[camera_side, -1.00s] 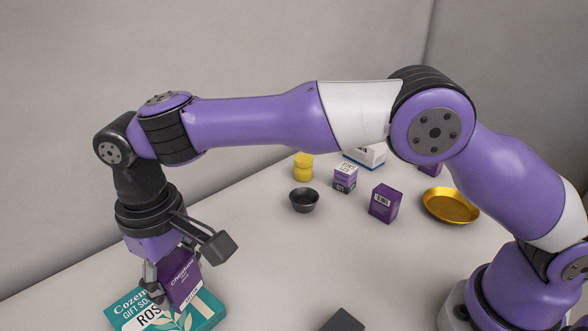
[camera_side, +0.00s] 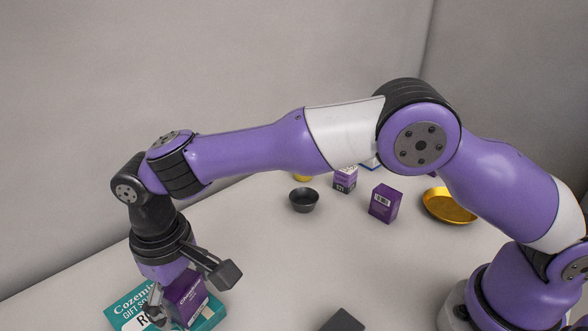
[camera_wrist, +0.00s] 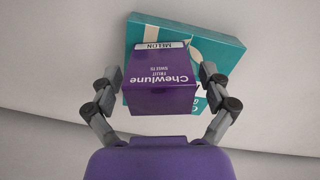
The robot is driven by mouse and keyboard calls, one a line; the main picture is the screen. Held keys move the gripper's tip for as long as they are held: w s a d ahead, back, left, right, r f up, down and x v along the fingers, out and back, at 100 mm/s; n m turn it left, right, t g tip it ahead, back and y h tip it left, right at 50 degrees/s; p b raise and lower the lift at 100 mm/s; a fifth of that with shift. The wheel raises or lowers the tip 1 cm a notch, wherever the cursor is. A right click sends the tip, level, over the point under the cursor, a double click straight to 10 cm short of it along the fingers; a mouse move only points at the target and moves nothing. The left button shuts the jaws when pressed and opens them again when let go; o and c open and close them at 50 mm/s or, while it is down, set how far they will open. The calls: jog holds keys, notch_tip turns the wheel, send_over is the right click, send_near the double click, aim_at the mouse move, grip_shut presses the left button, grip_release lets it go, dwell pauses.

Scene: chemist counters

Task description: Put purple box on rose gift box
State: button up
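The purple box (camera_side: 187,298), a carton marked Chewlune and Melon, is between my gripper's fingers. It also shows in the wrist view (camera_wrist: 163,82), with one finger close along each side. In the side view my gripper (camera_side: 168,302) is low at the bottom left, pointing down. The rose gift box (camera_side: 212,314) is a flat teal carton lying beneath the purple box; it also shows in the wrist view (camera_wrist: 222,52). The purple box is over it. I cannot tell whether the two touch.
A second purple box (camera_side: 385,203), a small white and purple box (camera_side: 345,180) and a dark bowl (camera_side: 304,200) stand farther back. A gold dish (camera_side: 450,206) is at the right. A dark block (camera_side: 342,321) is at the front edge. The middle of the counter is clear.

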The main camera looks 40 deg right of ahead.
aim_at(179, 283)
notch_tip(179, 283, up, 12)
jog(key=shift+f, duration=0.1)
jog(key=d+r+m+t, duration=0.1)
jog(key=d+r, duration=0.2)
jog(key=d, duration=0.3)
jog(key=s+d+r+m+t+y, duration=0.1)
jog(key=d+r, duration=0.1)
jog(key=d, duration=0.3)
jog(key=d+r+t, duration=0.1)
jog(key=d+r, duration=0.2)
jog(key=d, duration=0.3)
jog(key=s+d+f+m+t, duration=0.1)
jog(key=s+d+f, duration=0.2)
jog(key=s+d, duration=0.3)
jog(key=s+d+f+m+t+h, duration=0.1)
jog(key=s+d+f, duration=0.3)
jog(key=s+d, duration=0.1)
jog(key=shift+s+d+m+t, duration=0.3)
jog(key=shift+s+d, duration=0.05)
jog(key=shift+d, duration=0.15)
